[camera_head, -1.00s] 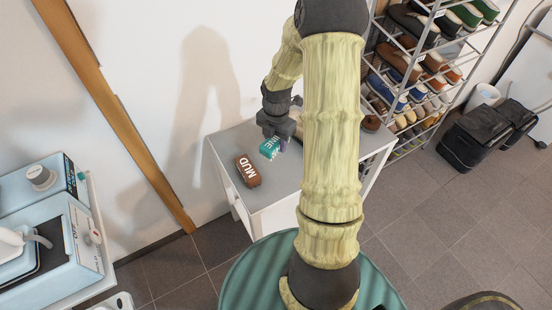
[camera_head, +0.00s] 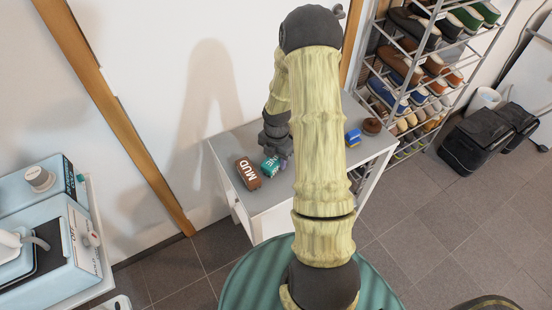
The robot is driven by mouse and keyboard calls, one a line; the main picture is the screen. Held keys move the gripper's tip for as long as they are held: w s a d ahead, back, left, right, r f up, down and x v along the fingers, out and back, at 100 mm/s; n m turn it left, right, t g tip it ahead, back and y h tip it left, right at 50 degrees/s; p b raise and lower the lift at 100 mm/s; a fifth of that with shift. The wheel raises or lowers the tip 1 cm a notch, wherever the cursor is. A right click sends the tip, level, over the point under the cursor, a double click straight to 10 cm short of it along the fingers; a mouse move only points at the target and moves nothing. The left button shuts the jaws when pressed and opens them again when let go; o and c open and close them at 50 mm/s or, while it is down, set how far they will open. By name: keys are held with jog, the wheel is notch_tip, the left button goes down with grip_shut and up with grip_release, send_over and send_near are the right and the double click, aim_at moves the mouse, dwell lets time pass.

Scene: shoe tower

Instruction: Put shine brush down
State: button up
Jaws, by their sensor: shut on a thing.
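The shine brush is the teal block (camera_head: 270,166) with white letters, partly hidden. My gripper (camera_head: 274,148) is dark grey and points down over the grey top of a small white cabinet (camera_head: 224,143). It is shut on the teal brush at the brush's far side; the fingertips are mostly hidden. The brush is at or just above the cabinet top; I cannot tell if it touches. A brown block marked MUD (camera_head: 247,172) lies close to its left on the cabinet top.
A blue and yellow item (camera_head: 352,137) and a round brown item (camera_head: 371,126) are on the cabinet's right part. A shoe rack (camera_head: 420,70) stands behind on the right. A wall is behind the cabinet. My arm hides the middle of the cabinet top.

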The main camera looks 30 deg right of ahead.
aim_at(276, 157)
jog(key=shift+w, duration=0.1)
jog(key=o, duration=0.8)
jog(key=shift+f, duration=0.1)
jog(key=shift+c, duration=0.2)
jog(key=o, duration=0.4)
jog(key=shift+o, duration=0.2)
notch_tip(276, 157, up, 12)
jog(key=p, duration=0.1)
jog(key=shift+r, duration=0.2)
